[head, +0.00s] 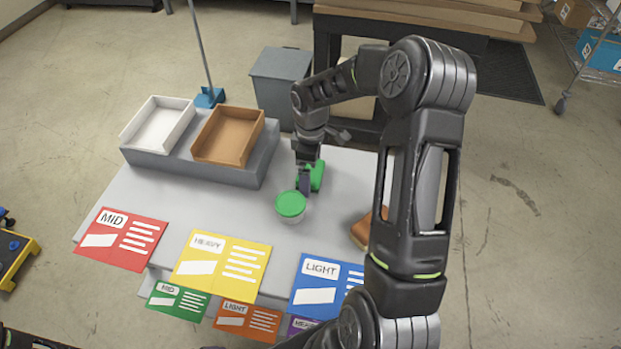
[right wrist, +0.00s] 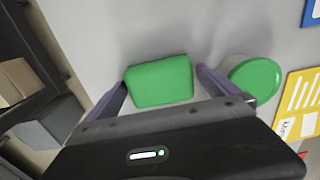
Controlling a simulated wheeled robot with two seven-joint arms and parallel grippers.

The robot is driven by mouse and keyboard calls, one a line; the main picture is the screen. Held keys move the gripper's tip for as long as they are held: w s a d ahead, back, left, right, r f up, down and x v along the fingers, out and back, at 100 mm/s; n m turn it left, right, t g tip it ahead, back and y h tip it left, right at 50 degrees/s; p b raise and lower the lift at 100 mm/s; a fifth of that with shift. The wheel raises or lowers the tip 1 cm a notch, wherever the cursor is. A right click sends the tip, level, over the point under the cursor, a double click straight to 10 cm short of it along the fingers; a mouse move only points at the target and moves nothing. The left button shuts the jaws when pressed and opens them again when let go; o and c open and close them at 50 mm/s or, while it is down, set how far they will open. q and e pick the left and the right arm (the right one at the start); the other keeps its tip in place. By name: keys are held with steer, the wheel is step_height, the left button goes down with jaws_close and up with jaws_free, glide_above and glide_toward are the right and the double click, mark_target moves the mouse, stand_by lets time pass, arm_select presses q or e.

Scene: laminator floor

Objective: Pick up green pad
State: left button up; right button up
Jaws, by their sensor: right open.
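The green pad (head: 317,176) lies on the grey table (head: 230,205), partly hidden behind my right gripper (head: 304,186) in the head view. In the right wrist view the green pad (right wrist: 160,81) is a rounded block. It lies between the two spread fingers of my right gripper (right wrist: 160,85), which is open. I cannot tell whether the fingers touch it. A round tub with a green lid (head: 290,204) stands just beside the right gripper; its lid (right wrist: 255,79) also shows in the right wrist view, outside one finger. My left gripper is not in view.
A white tray (head: 183,132) and a brown tray (head: 252,150) sit on a raised grey block at the back left. A brown block (head: 360,232) lies near the right edge. Coloured cards labelled MID (head: 100,252), HEAVY (head: 190,279) and LIGHT (head: 306,296) line the front.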

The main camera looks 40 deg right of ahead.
stand_by(0.6)
steer(key=c, duration=1.5)
steer(key=shift+o, duration=0.2)
step_height(320, 180, up, 10)
steer(key=p, duration=0.6)
steer(key=shift+f, duration=0.2)
steer(key=shift+r, duration=0.3)
steer(key=o, duration=1)
steer(key=shift+c, duration=0.2)
steer(key=c, duration=0.6)
